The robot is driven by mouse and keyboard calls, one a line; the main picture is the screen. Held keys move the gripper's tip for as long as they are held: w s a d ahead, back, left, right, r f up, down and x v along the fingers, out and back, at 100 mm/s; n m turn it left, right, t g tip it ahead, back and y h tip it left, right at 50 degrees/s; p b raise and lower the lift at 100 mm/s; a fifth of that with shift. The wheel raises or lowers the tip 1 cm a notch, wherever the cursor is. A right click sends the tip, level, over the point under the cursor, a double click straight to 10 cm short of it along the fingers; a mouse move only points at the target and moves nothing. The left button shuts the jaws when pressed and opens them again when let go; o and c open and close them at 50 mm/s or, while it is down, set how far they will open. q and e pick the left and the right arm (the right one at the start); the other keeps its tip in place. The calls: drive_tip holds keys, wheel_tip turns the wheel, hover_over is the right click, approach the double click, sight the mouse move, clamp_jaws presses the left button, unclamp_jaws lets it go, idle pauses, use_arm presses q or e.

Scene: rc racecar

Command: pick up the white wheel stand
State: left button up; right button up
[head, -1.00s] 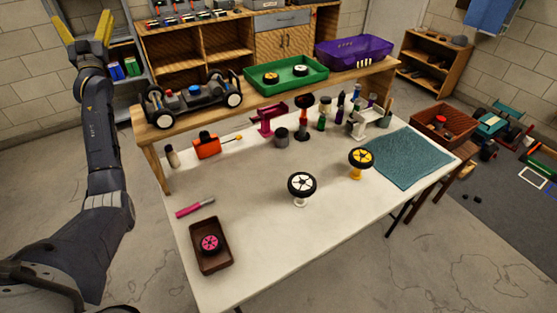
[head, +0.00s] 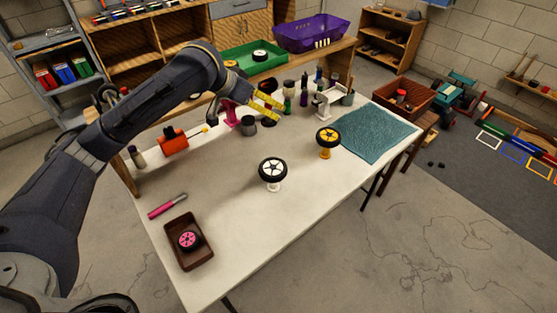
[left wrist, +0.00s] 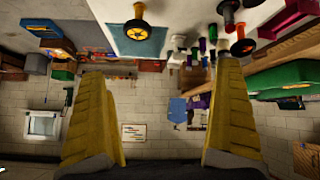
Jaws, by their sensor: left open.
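The white wheel stand (head: 274,187) stands upright on the table, with a black wheel with white spokes (head: 273,168) on top of it. Only its short stem and foot show below the wheel. My left gripper (head: 280,114) is open and empty, with yellow fingers. In the head view it is above the table, beyond the stand and apart from it. In the left wrist view my left gripper (left wrist: 163,68) shows its fingers wide apart with nothing between them. I cannot make out the white stand in that view. My right gripper is not in view.
A yellow wheel on a yellow stand (head: 326,140) is right of the white one, near a teal mat (head: 378,135). A brown tray (head: 200,265) holds a pink wheel. Bottles and tools line the table's back. The table front around the white stand is clear.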

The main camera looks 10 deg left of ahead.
use_arm(q)
drive_tip(key=s+f+m+g+y, duration=0.1)
drive_tip(key=s+f+g+y, duration=0.15)
drive_tip(key=s+f, duration=0.5)
approach(273, 168)
drive_tip(key=shift+g, duration=0.35)
drive_tip(key=x, duration=1)
drive_tip(key=shift+w+f, duration=0.15)
drive_tip(key=shift+w, duration=0.25)
drive_tip(key=shift+c, duration=0.2)
drive_tip(key=c, duration=1)
drive_tip(key=shift+o, duration=0.2)
